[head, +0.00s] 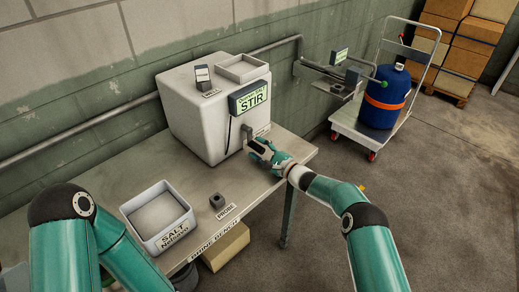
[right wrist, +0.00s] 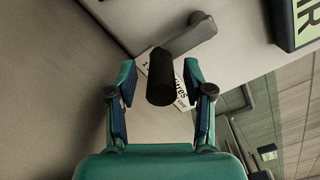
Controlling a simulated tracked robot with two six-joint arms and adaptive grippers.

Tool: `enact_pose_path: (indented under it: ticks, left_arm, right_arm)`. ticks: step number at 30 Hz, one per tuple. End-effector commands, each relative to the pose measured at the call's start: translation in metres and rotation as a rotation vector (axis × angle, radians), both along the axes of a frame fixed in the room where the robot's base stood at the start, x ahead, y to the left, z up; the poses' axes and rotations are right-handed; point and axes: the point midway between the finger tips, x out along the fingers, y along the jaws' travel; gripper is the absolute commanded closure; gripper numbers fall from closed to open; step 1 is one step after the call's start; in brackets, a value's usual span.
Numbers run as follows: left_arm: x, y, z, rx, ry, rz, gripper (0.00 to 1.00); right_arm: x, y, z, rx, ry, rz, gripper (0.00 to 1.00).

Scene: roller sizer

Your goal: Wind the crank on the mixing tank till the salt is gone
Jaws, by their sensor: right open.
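The white mixing tank (head: 195,125) stands on the bench, with a green panel (head: 250,97) reading STIR. Its grey crank (right wrist: 192,36) has a dark round handle (right wrist: 160,82) in the right wrist view. My right gripper (head: 253,146) is at the front of the tank by the crank. In the right wrist view, its open fingers (right wrist: 159,70) are on either side of the handle, with gaps showing. The salt inside the tank cannot be seen. My left gripper is out of view; only its arm shows at lower left.
A trolley (head: 351,131) with a blue drum (head: 383,102) stands at the right.

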Motion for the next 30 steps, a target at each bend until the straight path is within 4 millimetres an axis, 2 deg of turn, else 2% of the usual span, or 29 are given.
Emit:
enact_pose_path:
  ticks: [3,12,22,30]
  left_arm:
    - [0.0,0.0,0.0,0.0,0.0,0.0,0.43]
    - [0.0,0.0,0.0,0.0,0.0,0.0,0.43]
    - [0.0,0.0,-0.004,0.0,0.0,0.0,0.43]
    - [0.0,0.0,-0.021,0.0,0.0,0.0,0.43]
  right_arm:
    - [0.0,0.0,0.0,0.0,0.0,0.0,0.5]
    - [0.0,0.0,0.0,-0.001,0.001,0.001,1.0]
    - [-0.001,0.001,-0.002,0.017,0.019,0.001,1.0]
    - [-0.006,0.007,-0.004,0.105,0.107,0.002,1.0]
